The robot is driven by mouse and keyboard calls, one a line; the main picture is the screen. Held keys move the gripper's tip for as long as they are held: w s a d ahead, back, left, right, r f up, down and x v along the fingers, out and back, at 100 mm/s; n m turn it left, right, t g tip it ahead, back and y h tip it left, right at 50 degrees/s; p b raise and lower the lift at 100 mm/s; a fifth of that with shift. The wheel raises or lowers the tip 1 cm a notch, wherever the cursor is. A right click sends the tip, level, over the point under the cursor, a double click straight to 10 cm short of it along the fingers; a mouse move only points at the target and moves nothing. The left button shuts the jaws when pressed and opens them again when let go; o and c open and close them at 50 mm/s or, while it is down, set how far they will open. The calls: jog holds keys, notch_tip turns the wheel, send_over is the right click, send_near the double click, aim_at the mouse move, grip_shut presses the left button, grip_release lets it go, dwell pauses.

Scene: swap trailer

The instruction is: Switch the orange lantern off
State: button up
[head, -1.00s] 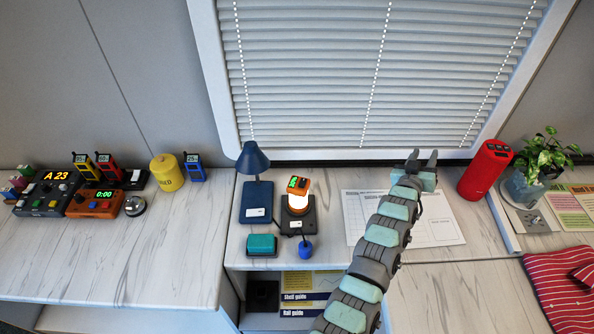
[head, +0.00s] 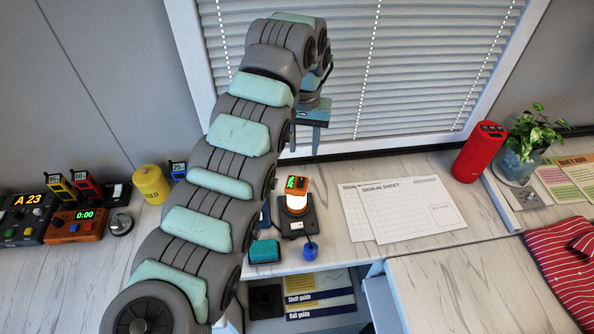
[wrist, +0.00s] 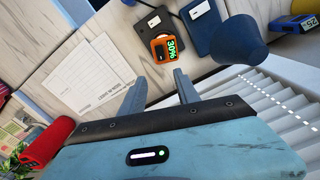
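The orange lantern (head: 296,185) stands upright on a dark base (head: 312,222) on the counter. Its lower body glows bright white, and a green display shows on its top. In the wrist view the lantern (wrist: 158,50) lies just beyond my fingertips, its display reading 30%. My gripper (head: 304,144) is in front of the blinds, above and behind the lantern, with fingers pointing down. In the wrist view my gripper (wrist: 158,80) has its two fingers parted with nothing between them. The fingers look apart from the lantern. I cannot make out a switch on it.
A navy lamp (wrist: 238,42) stands close beside the lantern; my arm hides most of it in the head view. A teal box (head: 264,251) and a small blue object (head: 310,251) sit in front. Paper sheets (head: 408,212) lie right, before a red cylinder (head: 480,152).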

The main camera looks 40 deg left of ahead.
aim_at(301, 179)
jog(key=f+p, duration=0.1)
jog(key=f, duration=0.2)
jog(key=f+p, duration=0.1)
jog(key=f, duration=0.3)
jog(key=f+p, duration=0.1)
jog(key=f, duration=0.2)
jog(key=shift+s+f, duration=0.3)
jog(key=shift+f, duration=0.1)
grip_shut()
